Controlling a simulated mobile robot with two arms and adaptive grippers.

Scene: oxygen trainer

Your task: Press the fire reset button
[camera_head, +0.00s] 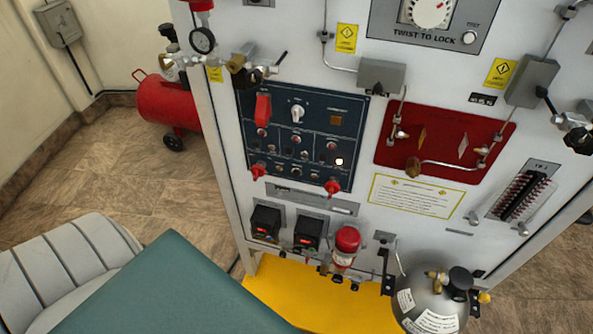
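A dark blue control panel (302,128) is on the front of the white trainer cabinet (250,235). It carries a red guarded switch (263,107), a white rotary knob (297,112), an amber square (336,120) and several small switches and buttons. A small pale round spot (339,161) glows at its right side. Two red knobs (333,186) (258,171) sit at its lower edge. The labels are too small to read, so I cannot tell which control is the fire reset button. Neither of my grippers shows.
A teal flat-topped object (170,290) and a grey padded seat (65,265) fill the lower left. A grey gas cylinder (430,295) and a red-topped bottle (346,245) stand before the cabinet. A red tank (170,103) is behind left. Valves and pipes project from the cabinet.

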